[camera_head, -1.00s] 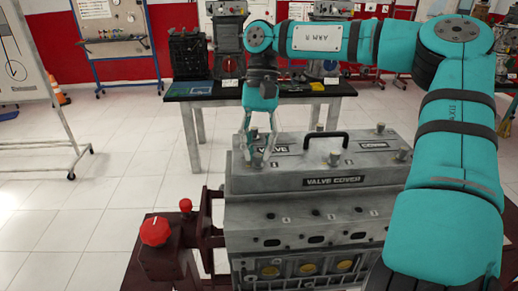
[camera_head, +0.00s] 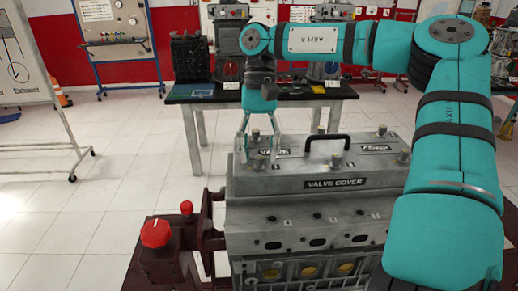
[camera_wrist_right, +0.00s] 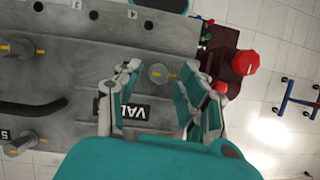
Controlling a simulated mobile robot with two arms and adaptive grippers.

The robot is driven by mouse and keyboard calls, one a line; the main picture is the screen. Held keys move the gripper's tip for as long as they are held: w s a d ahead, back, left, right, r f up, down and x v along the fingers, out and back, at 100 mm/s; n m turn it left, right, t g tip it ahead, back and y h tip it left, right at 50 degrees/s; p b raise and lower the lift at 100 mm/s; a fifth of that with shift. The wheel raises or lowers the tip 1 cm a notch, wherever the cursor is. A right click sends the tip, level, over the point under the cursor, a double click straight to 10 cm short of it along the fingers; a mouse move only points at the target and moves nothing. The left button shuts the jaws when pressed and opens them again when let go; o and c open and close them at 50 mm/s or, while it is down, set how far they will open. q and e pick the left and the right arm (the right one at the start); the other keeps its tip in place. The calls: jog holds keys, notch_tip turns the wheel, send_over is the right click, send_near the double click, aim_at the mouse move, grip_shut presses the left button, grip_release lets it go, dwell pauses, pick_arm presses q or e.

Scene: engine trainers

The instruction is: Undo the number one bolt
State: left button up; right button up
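The engine's grey valve cover (camera_head: 300,183) stands in front of me with several upright bolts on top. My right gripper (camera_head: 259,150) points down over its left end, with the fingers apart. In the right wrist view, one bolt (camera_wrist_right: 160,75) with a yellow mark on its head lies between the spread fingertips of the right gripper (camera_wrist_right: 168,80), with gaps on both sides. In the head view this bolt (camera_head: 259,162) shows near the front left corner, between the fingers. I cannot read a bolt number on it. My left gripper is not in view.
A black handle (camera_head: 327,137) rises from the middle of the cover. A red knob (camera_head: 155,232) stands on the dark red stand at the left. A black-topped table (camera_head: 200,98) is behind the engine. Open tiled floor lies to the left.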

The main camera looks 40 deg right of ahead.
jog(key=v, duration=1.2)
dwell(0.6)
